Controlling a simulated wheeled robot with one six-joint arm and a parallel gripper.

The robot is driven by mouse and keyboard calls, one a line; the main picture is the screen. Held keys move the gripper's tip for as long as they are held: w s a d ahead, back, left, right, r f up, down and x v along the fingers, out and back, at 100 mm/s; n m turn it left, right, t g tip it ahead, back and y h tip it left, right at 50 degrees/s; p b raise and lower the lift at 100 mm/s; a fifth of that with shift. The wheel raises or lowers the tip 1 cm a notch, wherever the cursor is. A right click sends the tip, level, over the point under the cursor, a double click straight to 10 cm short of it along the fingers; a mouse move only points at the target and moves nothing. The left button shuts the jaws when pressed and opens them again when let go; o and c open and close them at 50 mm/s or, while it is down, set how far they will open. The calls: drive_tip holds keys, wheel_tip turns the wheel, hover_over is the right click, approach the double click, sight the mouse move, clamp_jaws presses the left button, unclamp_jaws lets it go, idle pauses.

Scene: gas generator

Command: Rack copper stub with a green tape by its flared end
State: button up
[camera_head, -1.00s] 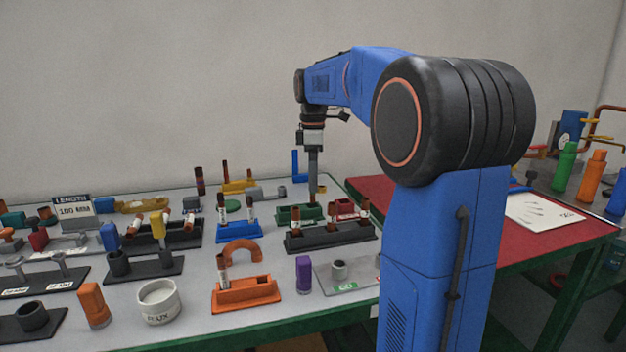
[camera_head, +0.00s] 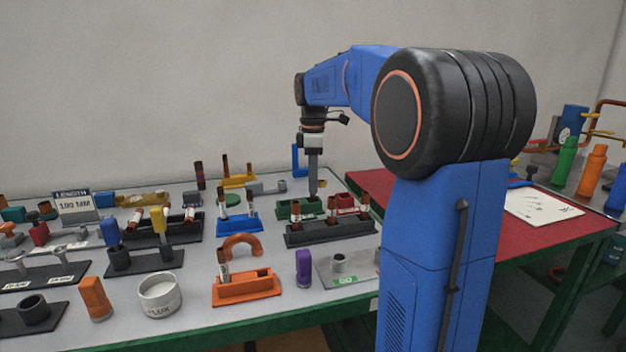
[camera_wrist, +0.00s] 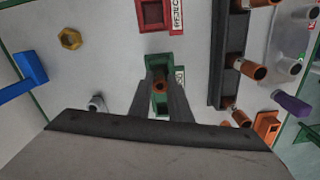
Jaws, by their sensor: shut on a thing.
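My gripper (camera_head: 313,192) points straight down over the green rack (camera_head: 284,211) near the far right of the grey table. In the wrist view my gripper (camera_wrist: 161,84) is shut on a copper stub (camera_wrist: 161,86), seen nearly end-on between the fingers. The green rack (camera_wrist: 158,62) lies directly below it. I cannot tell whether the stub is inside a slot or just above one. The tape and the flared end are hidden by the fingers.
A red reject block (camera_head: 345,205) stands close beside the green rack. A black rack (camera_head: 330,236) with several copper stubs is in front. A blue rack (camera_head: 240,226) stands left, and an orange rack (camera_head: 246,291) is nearer. A brass nut (camera_wrist: 69,38) lies apart.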

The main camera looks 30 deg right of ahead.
drive_tip(key=shift+f, duration=0.85)
drive_tip(key=o, duration=1)
wheel_tip(320, 180, up, 18)
drive_tip(key=shift+f, duration=0.25)
